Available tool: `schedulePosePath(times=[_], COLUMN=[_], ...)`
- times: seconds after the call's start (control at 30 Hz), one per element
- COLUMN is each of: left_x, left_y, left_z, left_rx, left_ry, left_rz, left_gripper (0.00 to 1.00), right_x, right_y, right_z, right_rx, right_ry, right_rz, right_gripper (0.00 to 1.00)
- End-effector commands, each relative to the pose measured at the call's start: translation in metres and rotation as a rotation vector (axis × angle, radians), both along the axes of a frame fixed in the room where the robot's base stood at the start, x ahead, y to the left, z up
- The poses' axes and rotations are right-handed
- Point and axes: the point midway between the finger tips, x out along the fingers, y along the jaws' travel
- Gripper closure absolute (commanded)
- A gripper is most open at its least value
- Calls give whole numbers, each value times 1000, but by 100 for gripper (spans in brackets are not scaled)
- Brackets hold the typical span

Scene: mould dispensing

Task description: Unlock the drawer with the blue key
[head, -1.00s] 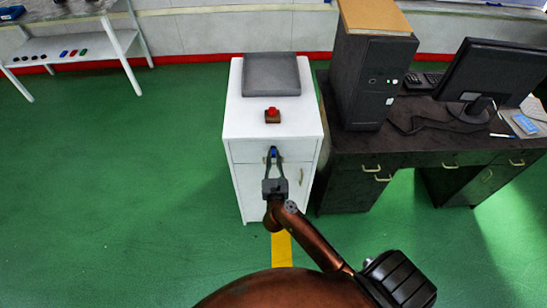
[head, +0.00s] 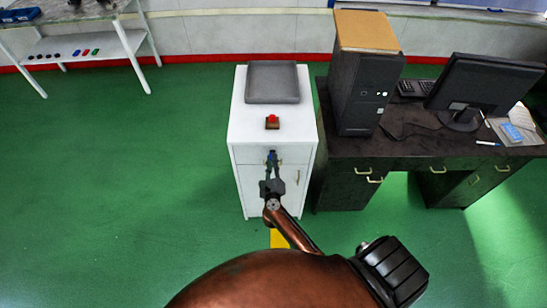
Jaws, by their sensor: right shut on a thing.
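The white cabinet (head: 240,190) stands in the middle of the head view, with a drawer (head: 250,152) at the top of its front. The blue key (head: 272,155) is at the drawer front, between the fingertips of my right gripper (head: 272,160). The gripper is shut on the key. I cannot tell how deep the key sits in the lock, as the fingers hide it. My left gripper is out of view.
A dark desk (head: 340,165) with a computer tower (head: 365,90) and monitor (head: 485,90) stands close on the right. A white shelf (head: 85,50) is far left. The green floor on the left is clear.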

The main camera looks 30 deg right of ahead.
Motion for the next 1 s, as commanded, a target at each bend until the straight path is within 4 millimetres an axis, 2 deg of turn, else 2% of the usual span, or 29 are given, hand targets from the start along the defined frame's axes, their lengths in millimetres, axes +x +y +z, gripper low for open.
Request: schedulePosePath(times=[0.03,0.4,0.7,1.0], left_x=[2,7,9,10], left_y=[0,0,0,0], left_z=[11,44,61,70], left_rx=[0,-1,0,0], left_ry=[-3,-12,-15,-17], left_rz=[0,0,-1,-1], left_gripper=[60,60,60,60], right_x=[0,1,1,1], right_y=[1,3,3,2], right_z=[4,2,0,-2], right_rx=[-35,-333,-541,-668], right_ry=[24,207,333,410], right_rz=[1,2,3,3], right_gripper=[100,100,100,100])
